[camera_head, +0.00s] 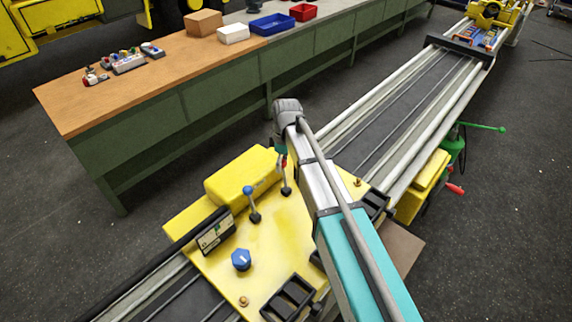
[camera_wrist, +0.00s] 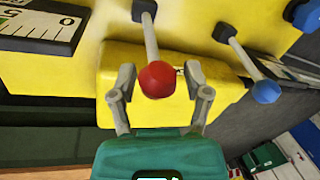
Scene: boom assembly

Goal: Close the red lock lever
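The red lock lever has a red ball knob (camera_wrist: 157,79) on a grey metal rod, seen in the middle of the wrist view. My gripper (camera_wrist: 159,92) is open, with one finger on each side of the red knob. I cannot tell whether either finger touches it. In the head view a bit of the red knob (camera_head: 284,162) shows beside my arm, which hides most of my gripper. A second lever with a blue knob (camera_wrist: 266,91) stands to the right in the wrist view, and its blue knob also shows in the head view (camera_head: 248,190).
The levers stand on a yellow machine carriage (camera_head: 215,275) with a blue star knob (camera_head: 241,260) and a scale plate (camera_head: 215,232). Long rails (camera_head: 400,110) run to the upper right. A workbench (camera_head: 150,85) with trays stands behind, with floor between.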

